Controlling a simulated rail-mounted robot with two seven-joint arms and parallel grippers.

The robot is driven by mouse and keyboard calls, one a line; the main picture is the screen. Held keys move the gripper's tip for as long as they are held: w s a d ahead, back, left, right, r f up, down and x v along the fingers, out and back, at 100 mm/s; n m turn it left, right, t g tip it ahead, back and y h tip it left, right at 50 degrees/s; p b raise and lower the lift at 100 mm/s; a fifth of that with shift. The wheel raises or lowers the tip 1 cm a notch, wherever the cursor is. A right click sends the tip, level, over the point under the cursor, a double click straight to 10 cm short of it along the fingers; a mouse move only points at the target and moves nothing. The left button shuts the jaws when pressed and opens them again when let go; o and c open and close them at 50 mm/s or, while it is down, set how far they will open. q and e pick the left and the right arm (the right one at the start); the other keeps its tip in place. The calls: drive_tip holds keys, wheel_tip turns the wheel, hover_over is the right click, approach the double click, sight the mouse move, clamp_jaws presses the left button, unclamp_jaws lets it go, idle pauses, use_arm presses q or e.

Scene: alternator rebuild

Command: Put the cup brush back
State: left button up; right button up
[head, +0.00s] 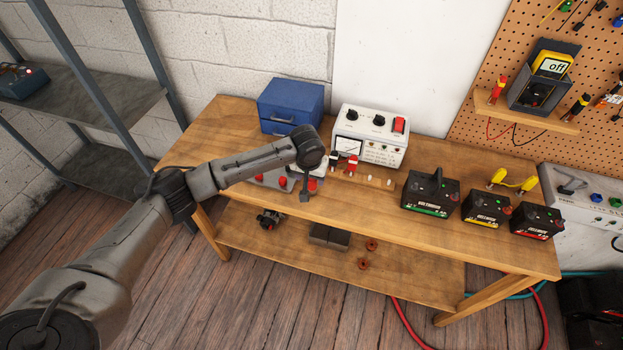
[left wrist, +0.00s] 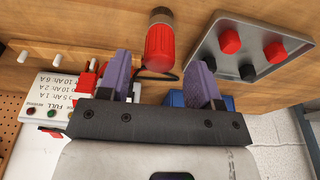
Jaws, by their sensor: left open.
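No other cup brush can be made out in either view. White pegs (left wrist: 36,48) stand in a row on the bench; they also show in the head view (head: 388,183).
A grey plate with red and black knobs (left wrist: 247,50) is beside the gripper. Behind are a blue drawer box (head: 290,105) and a white charger (head: 372,130). Batteries (head: 430,195) stand to the right. The bench front in the middle is clear. A lower shelf (head: 400,275) holds parts.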

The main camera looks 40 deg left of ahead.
use_arm(q)
drive_tip(key=a+p+v, duration=0.1)
drive_tip(key=v, duration=0.8)
drive_tip(key=s+d+f+m+h, duration=0.2)
drive_tip(key=s+d+f+m, duration=0.4)
drive_tip(key=s+d+f, duration=0.85)
drive_tip(key=s+t, duration=0.1)
drive_tip(key=s, duration=1.9)
drive_tip(key=shift+s+d+m+y, duration=0.2)
drive_tip(key=shift+s+m+y, duration=0.1)
drive_tip(key=shift+y, duration=0.1)
drive_tip(key=shift+r, duration=0.1)
